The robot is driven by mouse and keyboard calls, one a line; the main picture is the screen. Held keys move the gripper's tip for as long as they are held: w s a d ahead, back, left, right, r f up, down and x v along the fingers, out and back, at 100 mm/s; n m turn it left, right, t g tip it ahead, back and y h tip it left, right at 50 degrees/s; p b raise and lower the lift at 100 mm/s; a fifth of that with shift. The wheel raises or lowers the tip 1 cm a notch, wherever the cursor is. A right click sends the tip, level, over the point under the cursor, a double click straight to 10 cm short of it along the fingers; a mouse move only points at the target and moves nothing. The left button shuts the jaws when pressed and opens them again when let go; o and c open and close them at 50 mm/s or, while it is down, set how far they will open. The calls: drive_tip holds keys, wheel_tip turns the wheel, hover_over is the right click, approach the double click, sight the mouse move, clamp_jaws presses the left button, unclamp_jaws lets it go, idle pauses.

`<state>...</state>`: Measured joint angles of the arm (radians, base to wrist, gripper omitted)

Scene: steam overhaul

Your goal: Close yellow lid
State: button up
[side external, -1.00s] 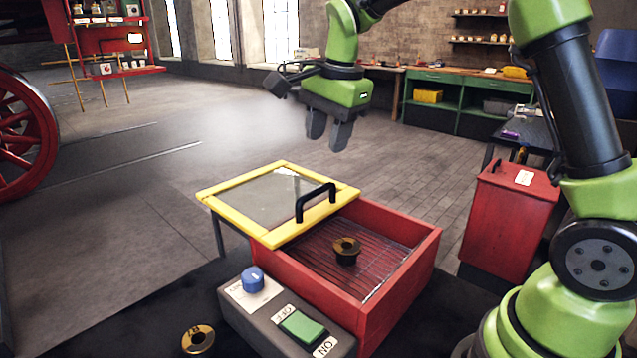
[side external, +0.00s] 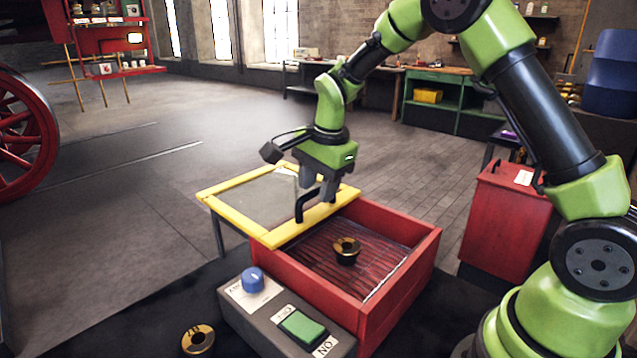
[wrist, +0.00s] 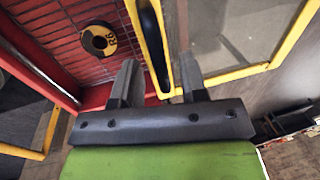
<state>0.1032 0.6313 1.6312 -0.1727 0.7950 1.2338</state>
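The yellow lid (side external: 222,208) has a yellow frame, a clear pane and a black bar handle (side external: 299,208). It is slid to the left, leaving most of the red box (side external: 412,268) uncovered. My gripper (side external: 318,192) is low at the handle, fingers pointing down. In the wrist view my gripper (wrist: 158,82) is open, and the black handle (wrist: 153,45) lies between its two fingers, with gaps on both sides. Inside the box a brass bushing (side external: 346,250) stands on a rack over reddish bars; it also shows in the wrist view (wrist: 98,40).
A control panel with a blue knob (side external: 252,280) and a green switch (side external: 303,326) sits in front of the box. Another brass bushing (side external: 198,340) lies on the dark table at the front left. A red cabinet (side external: 507,222) stands to the right.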

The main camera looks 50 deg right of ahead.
clamp_jaws()
drive_tip(key=s, duration=1.3)
drive_tip(key=shift+s, duration=0.35)
drive_tip(key=shift+r, duration=0.1)
drive_tip(key=shift+o, duration=0.5)
unclamp_jaws()
wheel_tip(320, 180, up, 10)
drive_tip(key=s, duration=0.2)
